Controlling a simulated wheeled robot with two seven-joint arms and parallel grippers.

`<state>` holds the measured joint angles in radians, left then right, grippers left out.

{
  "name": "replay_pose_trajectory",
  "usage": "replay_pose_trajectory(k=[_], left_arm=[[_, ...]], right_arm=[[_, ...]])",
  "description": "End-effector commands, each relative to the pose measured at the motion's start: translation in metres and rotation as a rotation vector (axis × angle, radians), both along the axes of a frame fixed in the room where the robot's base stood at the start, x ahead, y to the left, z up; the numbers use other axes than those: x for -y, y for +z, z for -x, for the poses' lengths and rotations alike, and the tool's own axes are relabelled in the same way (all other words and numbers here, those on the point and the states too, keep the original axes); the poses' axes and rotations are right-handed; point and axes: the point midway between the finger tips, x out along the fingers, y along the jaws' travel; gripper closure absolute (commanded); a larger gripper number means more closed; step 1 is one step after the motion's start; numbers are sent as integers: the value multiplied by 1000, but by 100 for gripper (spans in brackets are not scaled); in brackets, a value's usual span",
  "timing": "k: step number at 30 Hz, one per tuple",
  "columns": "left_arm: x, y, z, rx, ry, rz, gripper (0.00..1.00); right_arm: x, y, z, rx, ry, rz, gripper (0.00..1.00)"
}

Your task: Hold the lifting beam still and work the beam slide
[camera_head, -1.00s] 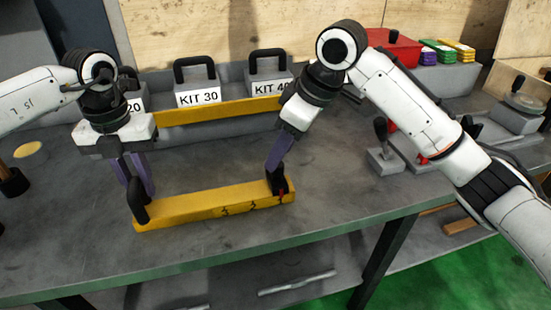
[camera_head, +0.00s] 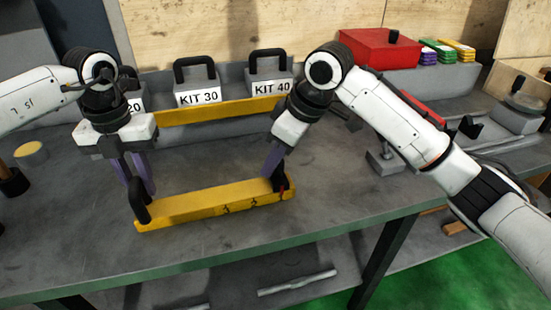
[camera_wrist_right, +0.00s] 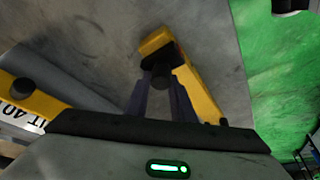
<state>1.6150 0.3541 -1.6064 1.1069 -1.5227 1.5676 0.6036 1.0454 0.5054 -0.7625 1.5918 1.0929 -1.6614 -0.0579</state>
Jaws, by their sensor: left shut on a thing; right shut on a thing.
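The lifting beam (camera_head: 205,207) is a yellow bar lying along the front of the grey table. A black upright handle (camera_head: 140,204) stands at its left end. My left gripper (camera_head: 140,185) is at that end, its fingertips partly hidden behind the handle; it is shut, seemingly on the handle. A dark slide grip (camera_head: 279,182) is at the beam's right end, beside a small red mark. My right gripper (camera_head: 271,170) reaches down and is shut on it. In the right wrist view a dark round knob (camera_wrist_right: 161,77) sits between the fingers, above the yellow beam (camera_wrist_right: 200,95).
Behind stand grey kit blocks with black handles, KIT 30 (camera_head: 198,96) and KIT 40 (camera_head: 270,89), along a yellow strip (camera_head: 215,112). A red box (camera_head: 378,50) and coloured stacks (camera_head: 455,52) are at back right. The table (camera_head: 340,190) is clear right of the beam.

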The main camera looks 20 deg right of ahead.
Motion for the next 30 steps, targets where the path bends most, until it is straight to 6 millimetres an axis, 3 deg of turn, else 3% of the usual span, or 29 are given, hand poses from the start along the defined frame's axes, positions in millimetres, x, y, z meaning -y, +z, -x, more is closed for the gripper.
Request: replay_pose_trajectory(k=[2,5,12,18,29,30], left_arm=[[-3,0,0,-3,-2,-7,100],[-3,0,0,-3,-2,-8,100],[-1,0,1,-3,-4,-4,100],[1,0,1,-3,-5,1,100],[2,0,1,-1,-6,3,100],[2,0,1,-1,-6,3,100]], right_arm=[[3,0,-2,0,-13,10,100],[-13,-1,-1,0,-8,9,100],[-83,0,3,0,1,2,100],[-118,0,5,0,0,1,100],[-124,1,6,2,1,-1,100],[-124,1,5,2,1,-1,75]])
